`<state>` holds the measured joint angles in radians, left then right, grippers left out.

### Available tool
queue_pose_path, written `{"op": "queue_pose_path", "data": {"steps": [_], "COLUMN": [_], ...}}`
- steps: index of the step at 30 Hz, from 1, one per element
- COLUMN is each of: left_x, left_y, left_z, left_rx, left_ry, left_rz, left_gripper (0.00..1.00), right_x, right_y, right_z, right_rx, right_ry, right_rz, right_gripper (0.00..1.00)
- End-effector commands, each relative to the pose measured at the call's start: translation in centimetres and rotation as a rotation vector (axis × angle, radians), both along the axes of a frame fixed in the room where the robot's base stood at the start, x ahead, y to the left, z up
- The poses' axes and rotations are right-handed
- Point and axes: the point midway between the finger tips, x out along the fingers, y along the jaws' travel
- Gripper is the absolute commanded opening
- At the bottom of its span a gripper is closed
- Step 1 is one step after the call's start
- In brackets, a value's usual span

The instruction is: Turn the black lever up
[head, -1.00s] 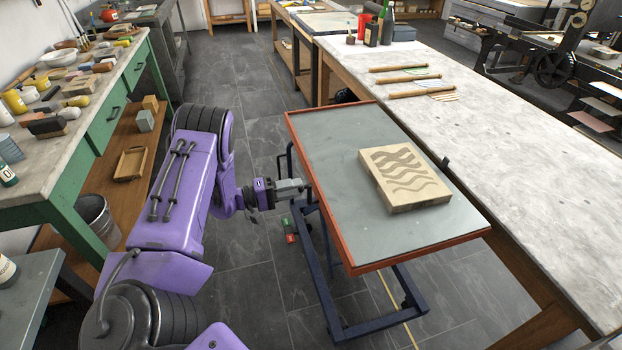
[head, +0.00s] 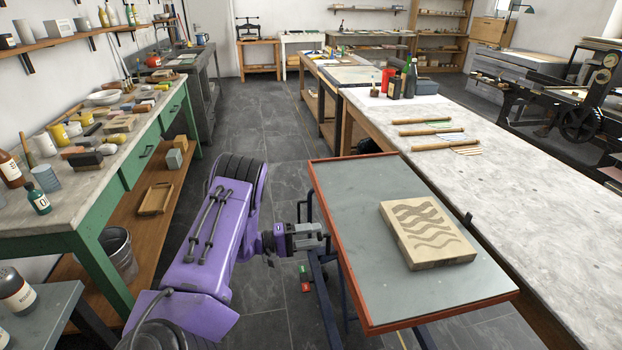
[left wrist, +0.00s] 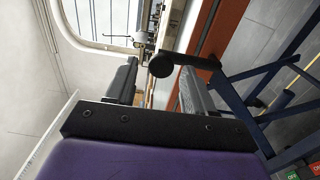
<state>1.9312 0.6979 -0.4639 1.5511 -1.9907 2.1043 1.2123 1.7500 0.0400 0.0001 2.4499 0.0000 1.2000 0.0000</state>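The black lever (left wrist: 161,64) shows in the left wrist view as a dark bar with a round end. Its round end lies in line with the gap between my left gripper's fingers (left wrist: 159,76). The fingers are apart, and I cannot tell whether either touches the lever. In the head view my left gripper (head: 318,233) is at the left edge of a red-rimmed lift table (head: 346,205). A black bent bar (head: 299,209) stands just behind the gripper; I cannot tell whether it is the lever. My right gripper is not in view.
A block with a wavy pattern (head: 427,232) lies on the lift table. A long stone-topped bench (head: 520,165) stands close on the right. A green bench (head: 130,165) with bottles and tools is on the left. Grey floor (head: 285,150) lies open between them.

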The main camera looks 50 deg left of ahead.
Motion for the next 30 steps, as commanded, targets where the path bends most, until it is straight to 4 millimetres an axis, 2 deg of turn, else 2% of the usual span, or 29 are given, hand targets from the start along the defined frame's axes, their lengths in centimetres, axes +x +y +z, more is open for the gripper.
{"op": "queue_pose_path", "data": {"steps": [4,7,15,20,30], "left_x": [-0.1,-0.9,-6.2,-8.4,-9.0], "left_y": [0.0,0.5,3.8,5.1,5.4], "left_z": [-0.1,-0.1,-0.2,-0.1,-0.1], "left_rx": [0.0,-0.001,0.0,-0.002,-0.001], "left_ry": [0.001,0.002,-0.001,-0.001,0.001], "left_rz": [-0.001,0.0,0.003,0.002,0.0], "left_gripper": [0.53,0.53,0.53,0.53,0.53], "right_x": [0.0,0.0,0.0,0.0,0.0], "right_y": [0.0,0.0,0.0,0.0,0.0], "right_z": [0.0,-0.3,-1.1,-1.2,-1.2], "right_rx": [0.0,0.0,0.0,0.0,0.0], "right_ry": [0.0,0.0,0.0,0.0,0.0], "right_rz": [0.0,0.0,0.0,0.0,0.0], "right_gripper": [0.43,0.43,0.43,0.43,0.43]}}
